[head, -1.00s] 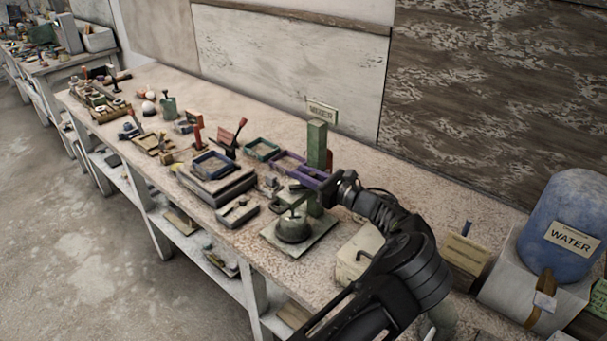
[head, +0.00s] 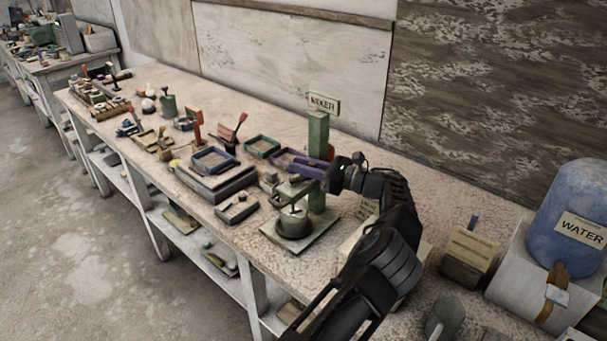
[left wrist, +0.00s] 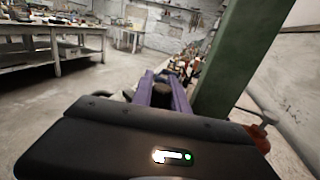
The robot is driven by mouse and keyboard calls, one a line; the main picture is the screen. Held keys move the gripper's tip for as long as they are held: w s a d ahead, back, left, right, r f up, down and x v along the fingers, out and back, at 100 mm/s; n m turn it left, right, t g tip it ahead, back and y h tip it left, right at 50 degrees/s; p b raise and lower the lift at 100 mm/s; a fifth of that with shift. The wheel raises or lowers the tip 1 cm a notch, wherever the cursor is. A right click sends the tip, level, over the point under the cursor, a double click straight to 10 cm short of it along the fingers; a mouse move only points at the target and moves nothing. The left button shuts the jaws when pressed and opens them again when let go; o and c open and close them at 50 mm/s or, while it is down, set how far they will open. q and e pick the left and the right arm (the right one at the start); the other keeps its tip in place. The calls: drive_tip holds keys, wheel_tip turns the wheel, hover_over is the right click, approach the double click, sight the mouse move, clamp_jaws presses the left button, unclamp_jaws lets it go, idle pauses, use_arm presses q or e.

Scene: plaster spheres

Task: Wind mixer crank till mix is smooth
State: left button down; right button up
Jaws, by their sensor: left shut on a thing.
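The mixer stands near the front edge of the bench, with a green post (head: 317,150), a "MIXER" sign (head: 323,103) on top, and a grey pot (head: 293,222) on a flat base plate (head: 308,243). A dark crank bar (head: 292,196) lies above the pot. My left gripper (head: 322,177) is beside the post at crank height. In the left wrist view its purple fingers (left wrist: 163,92) are shut around a dark piece, apparently the crank's grip. The green post also shows there (left wrist: 232,60). The mix inside the pot is too small to judge. My right gripper is out of view.
A blue water barrel (head: 570,220) stands on a pale block at the right. A wooden box (head: 468,255) is beside it. A blue tray (head: 213,160), a green tray (head: 262,146) and several tools crowd the bench left of the mixer.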

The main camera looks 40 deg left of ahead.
use_arm(q)
drive_tip(key=shift+g, duration=0.3)
drive_tip(key=c, duration=1.3)
unclamp_jaws()
drive_tip(key=shift+r, duration=0.1)
